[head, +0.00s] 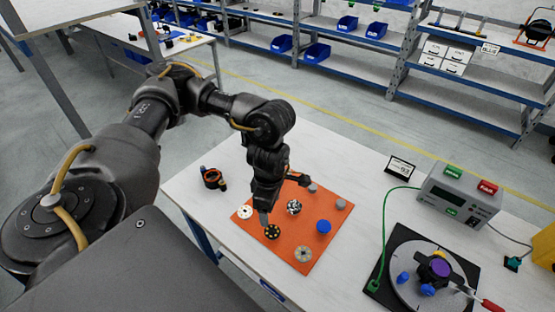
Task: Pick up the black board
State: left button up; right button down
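A small round black board (272,231) with pale dots around it lies on the orange mat (318,240), near the mat's left side. My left gripper (284,199) hangs above the mat, pointing down, just behind the black board. Its two fingers look spread apart, with nothing visible held between them. One fingertip is close to the board's far edge; I cannot tell whether it touches. My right gripper is not in view.
An orange-and-black ring part (213,179) lies left. A turntable (432,280) and a grey tester box (458,196) stand right. Bare white tabletop surrounds the mat.

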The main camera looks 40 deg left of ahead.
pick_arm(q)
send_over(272, 230)
jog(key=f, duration=0.4)
jog(key=shift+s+f, duration=0.2)
jog(key=shift+s, duration=0.05)
jog(key=shift+w+f, duration=0.1)
jog(key=shift+f, duration=3)
jog(key=shift+w, duration=0.1)
jog(key=c, duration=1.1)
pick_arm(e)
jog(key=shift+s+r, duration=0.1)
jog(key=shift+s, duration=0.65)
